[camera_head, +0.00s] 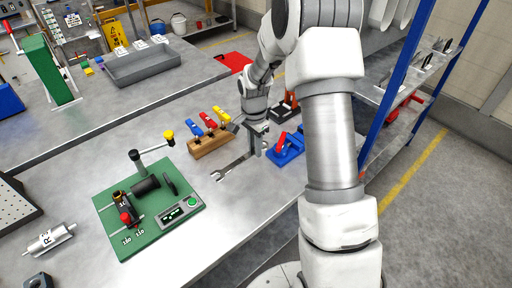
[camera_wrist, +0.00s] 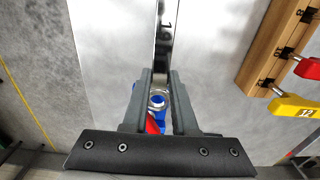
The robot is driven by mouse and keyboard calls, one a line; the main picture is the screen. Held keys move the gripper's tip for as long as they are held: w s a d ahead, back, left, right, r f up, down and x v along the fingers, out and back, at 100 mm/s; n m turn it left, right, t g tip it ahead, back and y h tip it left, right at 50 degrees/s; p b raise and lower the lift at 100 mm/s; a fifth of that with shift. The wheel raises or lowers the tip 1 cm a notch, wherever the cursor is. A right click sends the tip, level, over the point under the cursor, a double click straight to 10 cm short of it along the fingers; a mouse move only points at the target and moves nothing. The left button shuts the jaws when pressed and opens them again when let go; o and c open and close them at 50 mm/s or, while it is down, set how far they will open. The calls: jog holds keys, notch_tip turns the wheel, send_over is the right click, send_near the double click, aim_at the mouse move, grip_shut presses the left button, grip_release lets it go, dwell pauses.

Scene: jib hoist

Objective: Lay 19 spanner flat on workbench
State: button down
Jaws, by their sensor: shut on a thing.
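A silver spanner (camera_head: 232,168) is in my gripper (camera_head: 258,148), low over the grey metal workbench (camera_head: 235,215). Its open jaw end points left toward the viewer in the head view. In the wrist view the spanner (camera_wrist: 163,45) runs up from between the fingers of my gripper (camera_wrist: 160,100), with its ring end near the fingertips. A marking starting with 1 shows on its shank, partly cut by glare. My gripper is shut on the spanner. I cannot tell whether the spanner touches the bench.
A wooden block (camera_head: 211,145) with coloured handles stands just behind the spanner. A blue and red tool (camera_head: 287,149) sits right of my gripper. A green board (camera_head: 148,212) with a fixture and display lies at left front. Bare bench lies in front of the spanner.

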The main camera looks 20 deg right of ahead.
aim_at(256, 172)
jog(key=shift+s+d, duration=0.1)
jog(key=shift+s, duration=0.15)
jog(key=shift+f, duration=0.2)
jog(key=shift+f+b, duration=2.7)
jog(key=shift+f, duration=1.5)
jog(key=c, duration=0.6)
grip_release()
notch_tip(256, 172, up, 18)
jog(key=shift+f+p, duration=0.25)
jog(key=shift+p, duration=0.2)
